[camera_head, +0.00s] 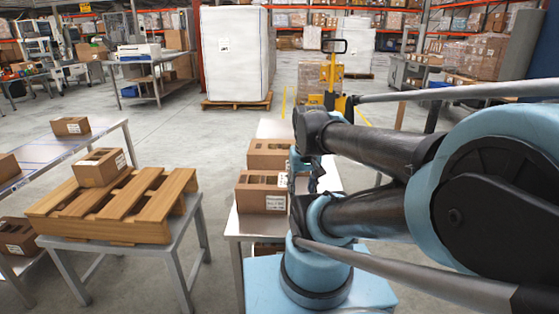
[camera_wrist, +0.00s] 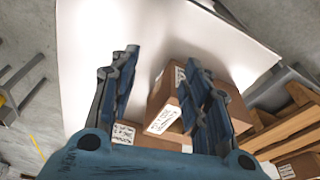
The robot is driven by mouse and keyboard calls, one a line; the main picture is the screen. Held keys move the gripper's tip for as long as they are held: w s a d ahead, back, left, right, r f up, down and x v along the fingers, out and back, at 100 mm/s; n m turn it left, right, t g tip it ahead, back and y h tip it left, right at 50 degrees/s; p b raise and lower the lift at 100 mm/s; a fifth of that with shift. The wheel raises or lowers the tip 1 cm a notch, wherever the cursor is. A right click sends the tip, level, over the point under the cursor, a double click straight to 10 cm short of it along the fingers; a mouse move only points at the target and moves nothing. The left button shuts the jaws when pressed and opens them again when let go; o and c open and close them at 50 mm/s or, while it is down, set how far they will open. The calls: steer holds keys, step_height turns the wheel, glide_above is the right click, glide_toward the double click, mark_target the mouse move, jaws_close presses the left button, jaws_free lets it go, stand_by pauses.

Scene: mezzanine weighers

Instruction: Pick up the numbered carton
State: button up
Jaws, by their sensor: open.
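Two brown cartons stand on the white-topped table, a nearer one (camera_head: 258,192) with a white label and a farther one (camera_head: 268,153). The label print is too small to read, so I cannot tell which is the numbered carton. My gripper (camera_head: 305,180) is just right of them and hides part of their right ends. In the wrist view my gripper (camera_wrist: 165,85) is open, with its fingers spread. A labelled carton (camera_wrist: 161,101) lies beneath and partly behind the right finger. A second carton (camera_wrist: 150,137) shows below it, partly hidden by my gripper. No grip on either carton shows.
A wooden pallet (camera_head: 120,213) with a carton (camera_head: 99,167) on it stands on a table to the left. Another table (camera_head: 100,140) with cartons is farther left. A yellow pallet truck (camera_head: 333,75) and a wrapped load (camera_head: 235,55) stand behind. Bare tabletop (camera_wrist: 90,60) lies beside the cartons.

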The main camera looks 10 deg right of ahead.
steer(key=w+r, duration=0.5)
steer(key=w, duration=0.3)
step_height(320, 180, up, 4)
steer(key=m+t, duration=0.2)
glide_above(279, 147)
steer(key=s+a, duration=0.1)
steer(key=s, duration=0.5)
steer(key=shift+h, duration=0.3)
steer(key=x, duration=1.6)
steer(key=shift+w+d+f, duration=0.1)
steer(key=shift+w+f, duration=0.1)
steer(key=shift+f, duration=0.1)
jaws_close()
